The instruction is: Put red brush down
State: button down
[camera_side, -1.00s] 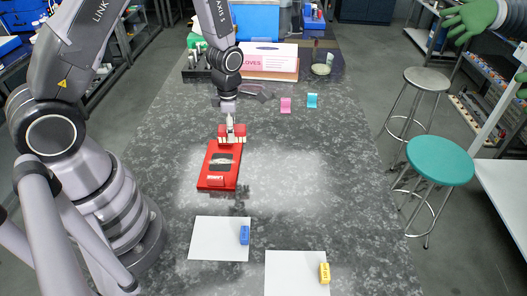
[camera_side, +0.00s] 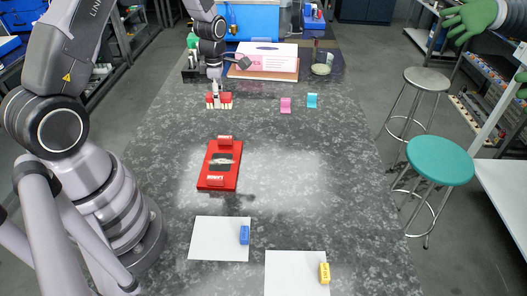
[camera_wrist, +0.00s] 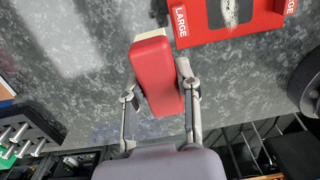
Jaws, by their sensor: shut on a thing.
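The red brush (camera_side: 225,101) is in my gripper (camera_side: 216,88) toward the far left of the table in the side view. In the wrist view the brush (camera_wrist: 155,72) is a long red block with a pale strip at its far end, and my gripper (camera_wrist: 156,92) has a finger on each side of it. I cannot tell whether the brush touches the table. The red tray (camera_side: 206,180), with a dark patch and raised LARGE labels, lies nearer the camera, apart from the brush. Part of the tray (camera_wrist: 220,36) shows at the wrist view's upper right.
A pink block (camera_side: 286,105) and a teal block (camera_side: 312,100) stand to the right. A glove box (camera_side: 268,58) is behind. White sheets (camera_side: 215,240) with blue (camera_side: 244,235) and yellow (camera_side: 325,273) blocks lie in front. Bare table surrounds the tray.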

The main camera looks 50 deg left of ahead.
jog(key=w+a+f, duration=0.2)
jog(key=w+f, duration=0.1)
jog(key=w, duration=0.4)
send_over(244, 120)
notch_tip(244, 120, down, 5)
jog(key=shift+s+f, duration=0.1)
jog(key=shift+f, duration=0.1)
jog(key=shift+w+a+f, duration=0.1)
jog(key=shift+w+f, duration=0.1)
jog(key=shift+f, duration=1.55)
jog(key=shift+f, duration=0.2)
jog(key=c, duration=0.8)
grip_release()
